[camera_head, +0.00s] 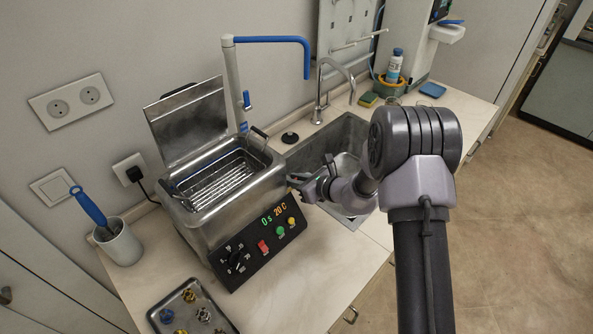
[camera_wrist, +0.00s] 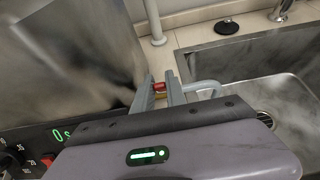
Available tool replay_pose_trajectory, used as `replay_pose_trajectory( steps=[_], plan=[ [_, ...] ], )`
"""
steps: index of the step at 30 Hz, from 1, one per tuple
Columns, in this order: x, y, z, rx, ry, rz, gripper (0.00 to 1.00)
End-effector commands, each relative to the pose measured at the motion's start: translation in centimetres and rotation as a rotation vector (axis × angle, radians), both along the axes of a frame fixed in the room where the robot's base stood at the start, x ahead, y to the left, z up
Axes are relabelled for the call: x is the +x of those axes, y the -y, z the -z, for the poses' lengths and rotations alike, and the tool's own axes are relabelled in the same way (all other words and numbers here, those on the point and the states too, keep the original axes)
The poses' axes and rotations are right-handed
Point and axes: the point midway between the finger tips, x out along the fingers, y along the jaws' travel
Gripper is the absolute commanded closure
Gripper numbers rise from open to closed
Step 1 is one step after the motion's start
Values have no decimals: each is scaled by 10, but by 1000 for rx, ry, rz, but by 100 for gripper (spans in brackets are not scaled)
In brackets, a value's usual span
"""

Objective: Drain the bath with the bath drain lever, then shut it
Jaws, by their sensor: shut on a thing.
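The steel bath (camera_head: 215,215) stands on the counter left of the sink, its lid raised and a wire basket (camera_head: 222,183) inside. Its display reads 0 s and 20 C. I cannot tell the water level. My gripper (camera_head: 296,181) is at the bath's right side. In the wrist view my gripper (camera_wrist: 160,92) is shut on the small red bath drain lever (camera_wrist: 159,87), between its fingertips. The lever is hidden in the head view. A grey curved pipe (camera_wrist: 204,86) shows just right of the fingers, toward the sink; its ends are partly hidden.
The sink (camera_head: 343,130) lies right of the bath, with a tap (camera_head: 320,88) behind it and a black stopper (camera_head: 290,137) on its rim. A blue-armed tap (camera_head: 270,39) rises behind the bath. A tray of small parts (camera_head: 215,322) and a grey cup (camera_head: 121,245) stand left.

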Motion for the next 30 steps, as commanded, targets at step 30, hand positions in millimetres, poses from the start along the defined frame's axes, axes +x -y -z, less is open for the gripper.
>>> replay_pose_trajectory(
  steps=[30],
  plan=[
    [6, -5, -4, -98, -97, 0, 75]
  ],
)
